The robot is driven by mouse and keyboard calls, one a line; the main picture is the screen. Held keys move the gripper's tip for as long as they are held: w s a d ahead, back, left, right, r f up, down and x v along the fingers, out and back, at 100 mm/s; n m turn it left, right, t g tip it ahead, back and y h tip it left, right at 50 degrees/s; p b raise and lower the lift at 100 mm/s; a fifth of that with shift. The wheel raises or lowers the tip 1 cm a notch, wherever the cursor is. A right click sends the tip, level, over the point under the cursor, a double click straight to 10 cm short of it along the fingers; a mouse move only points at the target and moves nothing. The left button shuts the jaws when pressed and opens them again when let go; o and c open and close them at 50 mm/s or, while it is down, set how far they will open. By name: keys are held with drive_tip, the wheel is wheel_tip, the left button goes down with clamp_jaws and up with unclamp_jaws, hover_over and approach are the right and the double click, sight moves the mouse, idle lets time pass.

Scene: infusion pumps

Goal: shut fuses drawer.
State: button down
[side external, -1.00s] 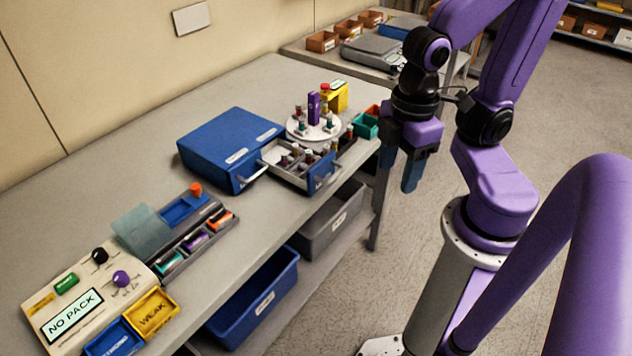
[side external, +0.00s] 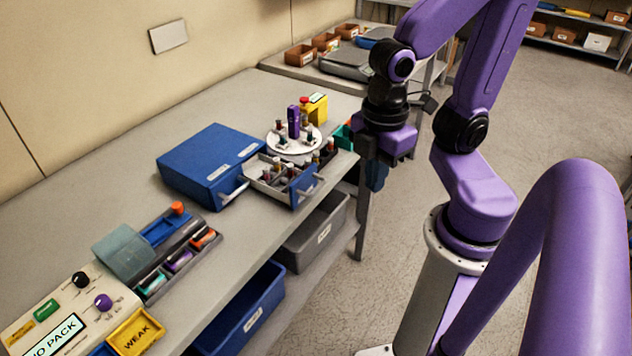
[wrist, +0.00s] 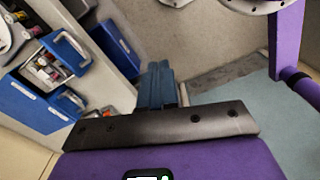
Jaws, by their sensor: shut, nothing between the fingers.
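A blue cabinet (side external: 205,160) stands on the bench; it also shows in the wrist view (wrist: 30,103). Its right-hand drawer (side external: 308,188) is pulled out, with small capped vials or fuses in its compartments; it shows in the wrist view (wrist: 68,50) too. The left-hand drawer, with a pale handle (side external: 233,192), looks closed. The labels are too small to read, so I cannot tell which is the fuses drawer. My gripper (side external: 376,178) is shut and empty, pointing down off the bench's right end, apart from the drawer. Its fingers (wrist: 158,82) are together in the wrist view.
A round white stand (side external: 293,140) with bottles sits behind the open drawer, beside a yellow box (side external: 318,108). A control panel (side external: 60,315) and parts tray (side external: 180,255) are at the bench's near left. Grey (side external: 312,235) and blue (side external: 240,315) bins sit below.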

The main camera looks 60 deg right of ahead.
drive_tip(key=w+d+n+g, duration=0.1)
drive_tip(key=w+n+g, duration=0.1)
drive_tip(key=w+n, duration=0.65)
drive_tip(key=n+g, duration=0.2)
drive_tip(key=n, duration=1.1)
hover_over(316, 187)
drive_tip(key=s, duration=0.2)
wheel_tip(316, 187, down, 3)
drive_tip(key=shift+w+d+f, duration=0.1)
drive_tip(key=shift+w+f, duration=0.1)
drive_tip(key=shift+f, duration=2.3)
drive_tip(key=shift+w+d+f, duration=0.1)
drive_tip(key=shift+w+f, duration=0.05)
drive_tip(key=shift+f, duration=2.3)
drive_tip(key=shift+w+a, duration=0.1)
drive_tip(key=shift+w, duration=0.55)
drive_tip(key=w, duration=1.4)
drive_tip(key=shift+w, duration=0.15)
